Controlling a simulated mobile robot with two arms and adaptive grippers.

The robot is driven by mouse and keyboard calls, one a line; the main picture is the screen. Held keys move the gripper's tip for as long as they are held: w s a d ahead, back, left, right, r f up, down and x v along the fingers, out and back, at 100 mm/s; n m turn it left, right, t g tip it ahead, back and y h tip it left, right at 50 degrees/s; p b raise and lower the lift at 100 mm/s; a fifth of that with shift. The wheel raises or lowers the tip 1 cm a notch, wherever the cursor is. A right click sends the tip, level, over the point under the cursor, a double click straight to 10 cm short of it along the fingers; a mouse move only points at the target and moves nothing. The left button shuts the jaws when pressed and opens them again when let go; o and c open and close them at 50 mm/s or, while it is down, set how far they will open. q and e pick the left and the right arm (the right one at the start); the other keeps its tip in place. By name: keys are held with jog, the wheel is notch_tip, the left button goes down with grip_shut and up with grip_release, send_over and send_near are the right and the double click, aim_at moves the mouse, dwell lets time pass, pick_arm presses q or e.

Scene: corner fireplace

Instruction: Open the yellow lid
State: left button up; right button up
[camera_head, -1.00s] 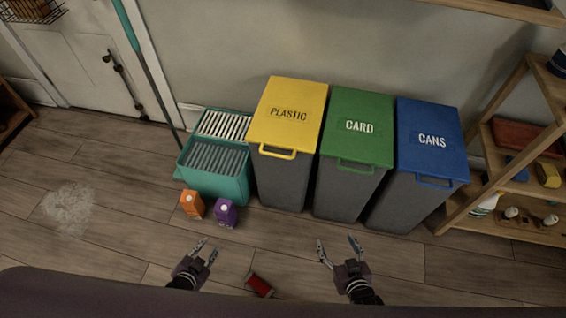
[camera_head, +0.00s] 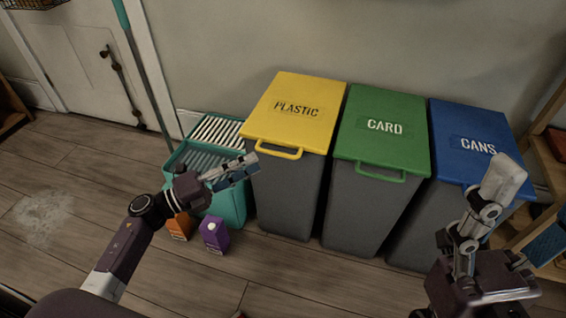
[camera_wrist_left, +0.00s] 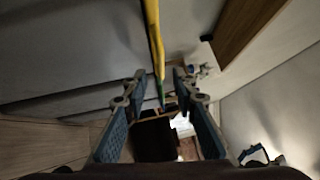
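The yellow lid (camera_head: 297,108), marked PLASTIC, lies shut on a grey bin, with a yellow loop handle (camera_head: 278,152) at its front edge. My left gripper (camera_head: 254,162) has its fingertips just left of this handle. In the left wrist view the fingers of my left gripper (camera_wrist_left: 160,103) stand apart, with a yellow edge (camera_wrist_left: 153,35) running in between and above them. Whether they touch the handle I cannot tell. My right gripper (camera_head: 500,235) is raised in front of the blue bin, its fingers apart and nothing seen between them.
A green CARD lid (camera_head: 384,128) and a blue CANS lid (camera_head: 470,135) are shut beside it. A teal crate (camera_head: 232,205) stands left, behind my left gripper. Orange (camera_head: 180,228) and purple (camera_head: 215,236) cartons stand on the floor. Wooden shelves (camera_head: 545,225) are at the right.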

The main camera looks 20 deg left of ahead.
aim_at(275, 152)
pick_arm(q)
jog(key=b+x, duration=0.1)
jog(key=x, duration=0.6)
jog(key=shift+w+d+r, duration=0.1)
jog(key=shift+w+d, duration=0.1)
jog(key=shift+d, duration=0.1)
jog(key=shift+c, duration=0.2)
grip_shut()
